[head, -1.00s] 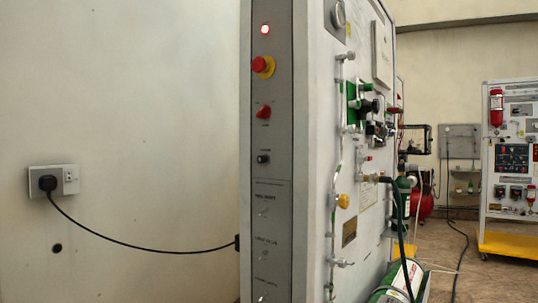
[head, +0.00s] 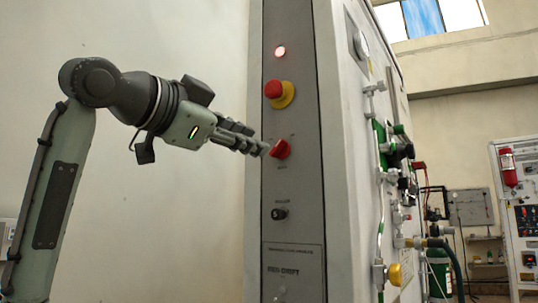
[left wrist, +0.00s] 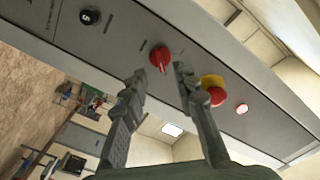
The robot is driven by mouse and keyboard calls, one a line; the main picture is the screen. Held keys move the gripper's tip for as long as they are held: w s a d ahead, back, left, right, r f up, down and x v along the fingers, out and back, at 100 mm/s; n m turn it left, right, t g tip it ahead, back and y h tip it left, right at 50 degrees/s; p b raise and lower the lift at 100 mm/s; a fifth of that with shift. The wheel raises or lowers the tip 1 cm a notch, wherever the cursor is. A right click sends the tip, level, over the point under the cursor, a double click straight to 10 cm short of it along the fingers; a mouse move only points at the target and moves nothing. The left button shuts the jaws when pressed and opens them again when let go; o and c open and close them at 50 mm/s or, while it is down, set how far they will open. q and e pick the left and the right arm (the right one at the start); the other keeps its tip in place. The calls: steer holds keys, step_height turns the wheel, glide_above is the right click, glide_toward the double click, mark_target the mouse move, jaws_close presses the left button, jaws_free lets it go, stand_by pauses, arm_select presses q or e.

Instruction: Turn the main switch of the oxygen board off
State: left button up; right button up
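The main switch (head: 280,149), a red rotary knob, sits on the grey strip of the oxygen board (head: 292,190), below the emergency button. My left gripper (head: 264,150) reaches in from the left, with its fingertips close to the knob. In the left wrist view the red knob (left wrist: 160,58) shows between and just beyond the two spread fingers (left wrist: 160,76). The gripper is open and holds nothing. Whether a fingertip touches the knob I cannot tell. The indicator lamp (head: 280,51) glows. My right gripper is not in view.
A red emergency button on a yellow collar (head: 277,92) sits above the knob, near a finger in the left wrist view. A small black knob (head: 279,214) sits below. Valves and hoses (head: 398,155) fill the board's right face. The wall side at left is clear.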

mark_target(274, 149)
arm_select(q)
steer(key=x, duration=0.6)
steer(key=shift+w, duration=0.1)
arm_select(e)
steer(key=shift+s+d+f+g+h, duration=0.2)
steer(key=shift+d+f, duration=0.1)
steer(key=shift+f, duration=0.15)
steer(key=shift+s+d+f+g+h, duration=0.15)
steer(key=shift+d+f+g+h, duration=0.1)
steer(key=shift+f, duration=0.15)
arm_select(q)
steer(key=shift+c, duration=0.4)
jaws_close()
